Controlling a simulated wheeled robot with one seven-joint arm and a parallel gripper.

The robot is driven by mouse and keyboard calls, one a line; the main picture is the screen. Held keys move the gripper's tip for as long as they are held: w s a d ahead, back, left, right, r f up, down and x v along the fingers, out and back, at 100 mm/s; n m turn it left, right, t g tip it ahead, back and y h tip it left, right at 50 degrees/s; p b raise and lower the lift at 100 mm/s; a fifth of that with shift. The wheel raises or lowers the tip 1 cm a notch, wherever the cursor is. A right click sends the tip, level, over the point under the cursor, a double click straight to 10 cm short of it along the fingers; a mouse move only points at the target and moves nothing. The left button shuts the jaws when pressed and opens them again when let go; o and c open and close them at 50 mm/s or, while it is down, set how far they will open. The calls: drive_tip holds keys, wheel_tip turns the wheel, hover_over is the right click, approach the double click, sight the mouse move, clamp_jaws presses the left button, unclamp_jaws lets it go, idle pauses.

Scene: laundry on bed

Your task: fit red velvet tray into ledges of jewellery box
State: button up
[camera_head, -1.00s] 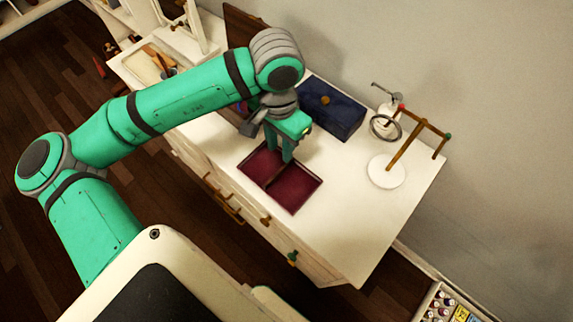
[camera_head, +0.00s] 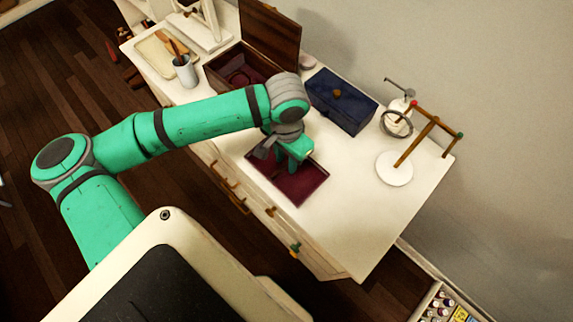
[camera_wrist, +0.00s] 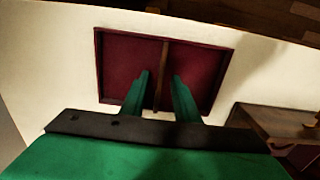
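The red velvet tray (camera_head: 306,186) lies flat on the white dresser top near its front edge, with a brown divider across its middle. The wrist view shows the tray (camera_wrist: 120,65) and its divider (camera_wrist: 163,60). My gripper (camera_wrist: 161,75) is over the tray, one finger on each side of the divider, with small gaps visible; in the head view my gripper (camera_head: 290,167) hides part of the tray. The jewellery box (camera_head: 216,74) is brown wood, stands to the left behind the tray, its lid raised, its inside dark red. Its ledges are too small to make out.
A closed blue box (camera_head: 343,103) stands behind the tray. A stand with a white round base (camera_head: 394,169) is to the right. A cup with brushes (camera_head: 186,72) and a board (camera_head: 158,55) are at the left.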

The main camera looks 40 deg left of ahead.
clamp_jaws()
